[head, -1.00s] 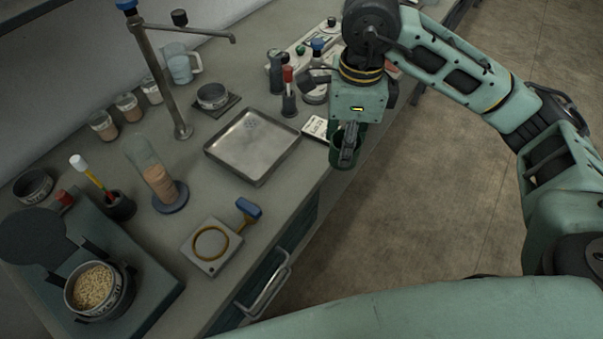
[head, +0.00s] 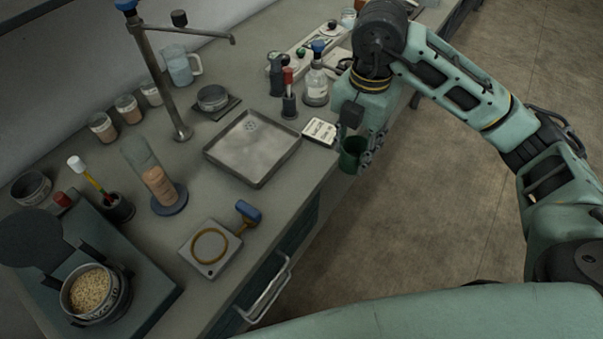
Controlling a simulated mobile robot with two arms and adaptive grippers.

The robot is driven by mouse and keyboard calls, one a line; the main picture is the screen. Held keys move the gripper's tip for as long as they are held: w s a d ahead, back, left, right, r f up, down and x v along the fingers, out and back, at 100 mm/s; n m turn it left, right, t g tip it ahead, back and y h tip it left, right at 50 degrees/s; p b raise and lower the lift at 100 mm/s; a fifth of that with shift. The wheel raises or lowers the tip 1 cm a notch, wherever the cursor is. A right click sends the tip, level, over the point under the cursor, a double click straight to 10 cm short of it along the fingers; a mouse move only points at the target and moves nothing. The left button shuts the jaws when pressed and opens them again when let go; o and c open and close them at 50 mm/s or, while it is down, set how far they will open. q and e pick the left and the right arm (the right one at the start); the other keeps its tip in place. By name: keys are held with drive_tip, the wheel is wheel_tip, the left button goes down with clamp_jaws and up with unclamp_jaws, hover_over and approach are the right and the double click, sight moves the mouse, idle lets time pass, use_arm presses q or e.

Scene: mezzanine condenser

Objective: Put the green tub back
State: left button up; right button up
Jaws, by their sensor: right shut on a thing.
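The green tub (head: 351,157) is a small dark green open-topped cup in the head view. My right gripper (head: 362,150) is shut on it at its right side and holds it about upright near the bench's front edge. The gripper partly hides the tub, and I cannot tell its height over the bench. A small white label card (head: 320,130) with dark print lies on the bench just left of the tub. My left gripper is not in view.
A shallow metal tray (head: 252,148) lies left of the card. A clear bottle (head: 316,88) with a blue top and a red-topped holder (head: 289,100) stand behind it. A blue-handled tool (head: 248,212) lies nearer. The floor (head: 430,210) is clear.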

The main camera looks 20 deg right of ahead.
drive_tip(key=w+a+f+p, duration=0.1)
drive_tip(key=w+a+f, duration=0.1)
drive_tip(key=a, duration=0.1)
drive_tip(key=w+a+f+p, duration=0.1)
drive_tip(key=w+a+f, duration=0.1)
drive_tip(key=w, duration=0.1)
drive_tip(key=w+a+f+p, duration=0.1)
drive_tip(key=w+a+f, duration=0.1)
drive_tip(key=a, duration=0.1)
drive_tip(key=shift+w+a+f+p, duration=0.2)
drive_tip(key=shift+a+f+p, duration=0.15)
wheel_tip(320, 180, down, 4)
drive_tip(key=shift+r+p, duration=0.1)
drive_tip(key=shift+p, duration=0.75)
drive_tip(key=shift+f, duration=0.2)
drive_tip(key=shift+f, duration=0.1)
drive_tip(key=shift+f+b, duration=0.15)
drive_tip(key=shift+b, duration=0.15)
drive_tip(key=o, duration=1.2)
drive_tip(key=shift+c, duration=0.2)
